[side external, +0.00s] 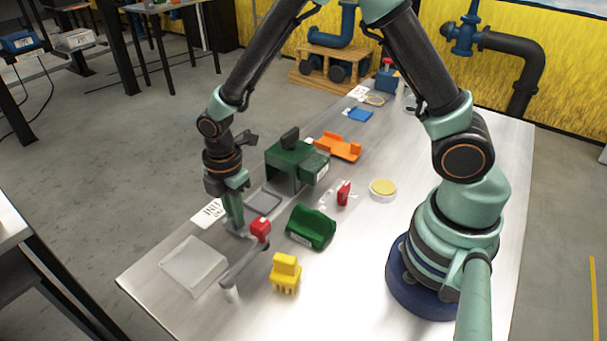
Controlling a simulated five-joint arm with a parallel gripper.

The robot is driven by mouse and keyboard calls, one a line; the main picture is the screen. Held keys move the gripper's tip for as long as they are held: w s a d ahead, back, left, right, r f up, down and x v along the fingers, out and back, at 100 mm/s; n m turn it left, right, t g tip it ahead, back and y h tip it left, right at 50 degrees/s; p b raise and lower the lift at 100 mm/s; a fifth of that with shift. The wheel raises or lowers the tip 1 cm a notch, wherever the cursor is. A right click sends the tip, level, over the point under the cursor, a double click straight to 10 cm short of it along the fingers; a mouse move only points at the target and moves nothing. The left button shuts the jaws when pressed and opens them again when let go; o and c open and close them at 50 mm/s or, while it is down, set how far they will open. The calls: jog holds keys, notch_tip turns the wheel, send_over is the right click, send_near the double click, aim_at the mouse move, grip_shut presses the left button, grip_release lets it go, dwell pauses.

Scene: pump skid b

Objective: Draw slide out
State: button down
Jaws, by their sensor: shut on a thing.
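The green housing (291,170) with a dark top handle stands on the bench left of its middle. A flat grey piece with a raised rim (264,203), which looks like the slide, lies in front of it. I cannot tell whether the two are joined. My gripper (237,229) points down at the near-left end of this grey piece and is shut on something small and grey. Its fingers hide the hold, and I cannot tell surely that it is the slide.
Right beside my gripper is a grey bar with a red block (261,229). A clear flat box (194,265), a yellow pronged block (286,273) and a green curved part (311,227) lie close around. An orange bracket (339,147) lies behind.

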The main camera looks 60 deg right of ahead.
jog(key=c, duration=0.8)
grip_release()
jog(key=shift+c, duration=0.2)
jog(key=shift+r, duration=0.15)
jog(key=shift+r, duration=2.9)
